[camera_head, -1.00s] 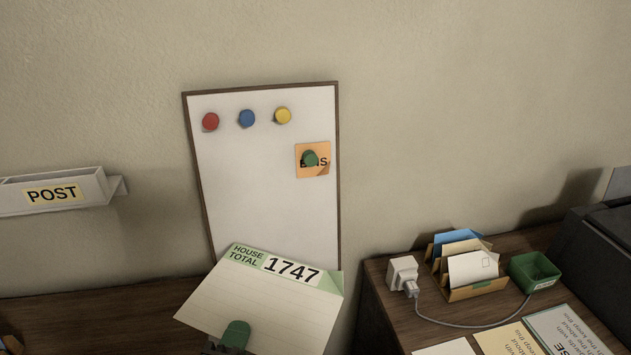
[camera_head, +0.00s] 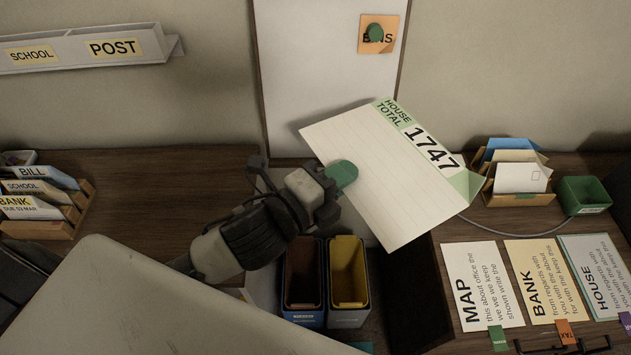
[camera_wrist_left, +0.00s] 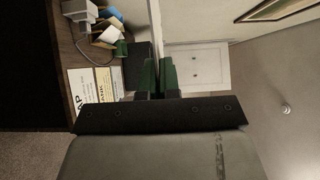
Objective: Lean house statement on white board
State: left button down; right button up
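The house statement (camera_head: 385,175) is a large cream sheet with a green "HOUSE TOTAL 1747" band. My left gripper (camera_head: 343,173) is shut on its left edge with green fingertips. The sheet is tilted and held in front of the white board's lower right part. In the left wrist view the fingertips (camera_wrist_left: 158,75) are close together, with the sheet nearly edge-on between them. The white board (camera_head: 310,80) has a dark frame and stands against the wall; its top is out of view and the sheet hides its lower right corner. I cannot make out my right gripper.
An orange note (camera_head: 370,45) under a green magnet is on the board. Two open bins (camera_head: 347,270) stand below the gripper. An envelope holder (camera_head: 517,198), a green tray (camera_head: 583,195) and several labelled sheets (camera_head: 476,290) are at right. A bill rack (camera_head: 40,230) is at left.

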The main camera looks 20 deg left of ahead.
aim_at(394, 174)
pick_arm(q)
jog(key=d+r+m+g+h, duration=0.1)
jog(key=w+d+r+m+g+h, duration=0.1)
jog(key=d, duration=0.1)
jog(key=shift+d+r+h, duration=0.2)
jog(key=shift+r+h, duration=0.15)
jog(key=shift+h, duration=0.05)
jog(key=shift+w+d, duration=0.15)
jog(key=w+d+f+m+g+h, duration=0.2)
jog(key=f+m+g, duration=0.1)
jog(key=w+d+f+m+g+h, duration=0.1)
jog(key=g+h, duration=0.1)
jog(key=shift+w+d+f+m, duration=0.3)
jog(key=shift+w+d, duration=0.05)
jog(key=shift+d+f+g, duration=0.1)
jog(key=shift+f+g, duration=0.1)
jog(key=shift+g, duration=0.1)
pick_arm(e)
jog(key=shift+c, duration=0.9)
